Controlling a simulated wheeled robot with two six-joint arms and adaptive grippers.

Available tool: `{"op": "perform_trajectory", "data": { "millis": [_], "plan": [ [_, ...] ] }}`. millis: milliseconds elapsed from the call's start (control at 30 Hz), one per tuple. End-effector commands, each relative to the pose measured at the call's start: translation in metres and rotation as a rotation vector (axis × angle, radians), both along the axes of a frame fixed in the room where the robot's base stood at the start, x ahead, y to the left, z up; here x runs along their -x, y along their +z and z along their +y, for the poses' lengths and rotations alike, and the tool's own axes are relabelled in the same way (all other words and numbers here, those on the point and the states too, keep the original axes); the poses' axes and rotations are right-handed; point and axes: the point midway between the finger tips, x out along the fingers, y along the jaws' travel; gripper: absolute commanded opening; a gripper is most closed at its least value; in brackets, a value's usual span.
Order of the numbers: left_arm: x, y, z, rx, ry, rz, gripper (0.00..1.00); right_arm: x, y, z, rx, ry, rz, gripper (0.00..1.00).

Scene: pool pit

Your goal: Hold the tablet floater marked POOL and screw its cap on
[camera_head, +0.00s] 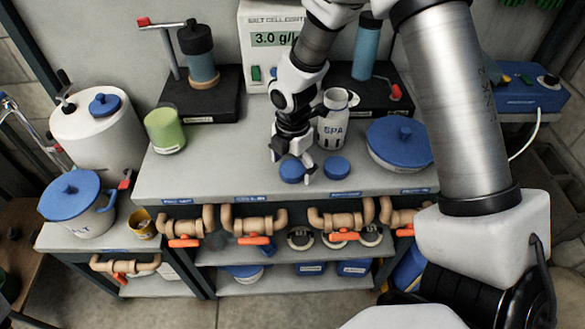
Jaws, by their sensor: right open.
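My right gripper (292,168) is open and points down over the front of the grey bench top. Its fingertips are on either side of a round blue cap (292,173); I cannot tell if they touch it. A second blue cap (337,168) lies just right of it, apart from the gripper. A white floater marked SPA (333,128) stands upright behind the caps, its neck uncapped. I can make out no floater marked POOL; my right gripper and wrist hide part of the bench. My left gripper is not in view.
A green-white cup (165,130) stands left on the bench top (220,175). A blue-lidded tub (400,143) is at the right. Pump stands and a display box (268,38) line the back. Pipes with orange handles (254,240) run below the front edge.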

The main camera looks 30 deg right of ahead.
Motion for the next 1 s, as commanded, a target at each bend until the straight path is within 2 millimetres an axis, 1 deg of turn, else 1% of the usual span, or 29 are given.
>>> {"op": "perform_trajectory", "data": {
  "millis": [67, 100, 167, 200, 233, 567, 667, 767, 1000],
  "plan": [
    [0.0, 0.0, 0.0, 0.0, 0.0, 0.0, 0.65, 0.0, 0.0, 0.0, 0.0, 0.0, 0.0, 0.91],
    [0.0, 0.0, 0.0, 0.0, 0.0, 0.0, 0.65, 0.0, 0.0, 0.0, 0.0, 0.0, 0.0, 0.76],
    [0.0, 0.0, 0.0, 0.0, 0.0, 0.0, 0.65, 0.0, 0.0, 0.0, 0.0, 0.0, 0.0, 0.57],
    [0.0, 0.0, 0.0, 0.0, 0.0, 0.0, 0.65, 0.0, 0.0, 0.0, 0.0, 0.0, 0.0, 0.45],
    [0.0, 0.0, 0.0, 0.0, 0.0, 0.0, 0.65, 0.0, 0.0, 0.0, 0.0, 0.0, 0.0, 0.43],
    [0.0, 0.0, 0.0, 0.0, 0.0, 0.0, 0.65, 0.0, 0.001, 0.0, 0.0, 0.0, 0.0, 0.43],
    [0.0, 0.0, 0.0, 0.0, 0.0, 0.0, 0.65, -0.001, 0.008, 0.0, 0.001, -0.001, -0.002, 0.43],
    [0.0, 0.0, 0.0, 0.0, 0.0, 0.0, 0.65, -0.001, 0.024, 0.0, 0.001, 0.0, -0.005, 0.43],
    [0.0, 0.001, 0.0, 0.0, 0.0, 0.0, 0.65, -0.001, 0.077, 0.0, 0.001, -0.001, -0.005, 0.43]
  ]
}}
